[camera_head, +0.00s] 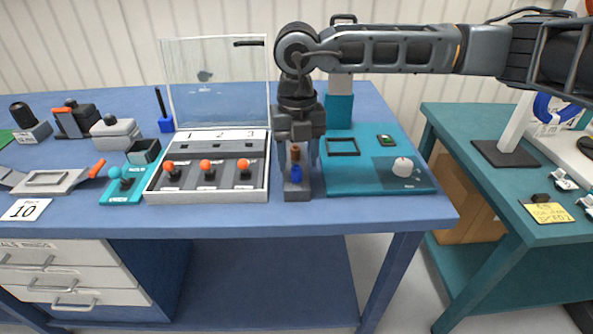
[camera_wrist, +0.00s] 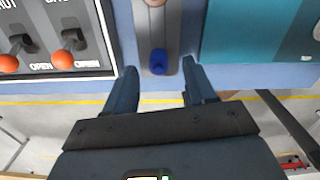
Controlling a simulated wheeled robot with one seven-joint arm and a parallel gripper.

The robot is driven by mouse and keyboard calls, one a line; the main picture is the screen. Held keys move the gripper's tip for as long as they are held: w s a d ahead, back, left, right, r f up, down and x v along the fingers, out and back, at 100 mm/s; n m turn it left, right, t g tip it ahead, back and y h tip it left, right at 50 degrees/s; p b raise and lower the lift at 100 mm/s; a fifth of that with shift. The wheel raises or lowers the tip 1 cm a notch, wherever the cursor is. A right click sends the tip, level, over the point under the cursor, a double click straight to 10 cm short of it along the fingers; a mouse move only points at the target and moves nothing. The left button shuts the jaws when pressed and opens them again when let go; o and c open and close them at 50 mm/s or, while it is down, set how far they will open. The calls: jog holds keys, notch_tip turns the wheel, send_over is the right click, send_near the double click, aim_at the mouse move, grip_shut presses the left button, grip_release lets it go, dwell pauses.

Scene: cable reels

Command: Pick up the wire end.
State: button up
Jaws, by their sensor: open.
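My gripper (camera_head: 297,166) points down over the front of the blue table, its fingers open. A small blue piece (camera_head: 296,174) shows between and below the fingers, on a narrow grey holder (camera_head: 297,191). A brown piece (camera_head: 295,153) shows just above it, partly between the fingers. In the wrist view the blue piece (camera_wrist: 158,61) lies on the grey strip between the two open fingertips (camera_wrist: 159,70), with no visible contact. I cannot tell for sure whether the blue piece is the wire end. A blue coil (camera_head: 553,108) also shows on the right-hand table, partly hidden by a white post.
Left of the holder is a switch box (camera_head: 207,190) with three orange-knobbed levers and a raised clear lid (camera_head: 215,85). Right of it lies a teal board (camera_head: 350,182) with a white knob. A gap separates the blue table from the green table (camera_head: 470,170).

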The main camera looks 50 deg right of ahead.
aim_at(297, 177)
jog(key=shift+f, duration=1.45)
jog(key=shift+c, duration=0.2)
grip_shut()
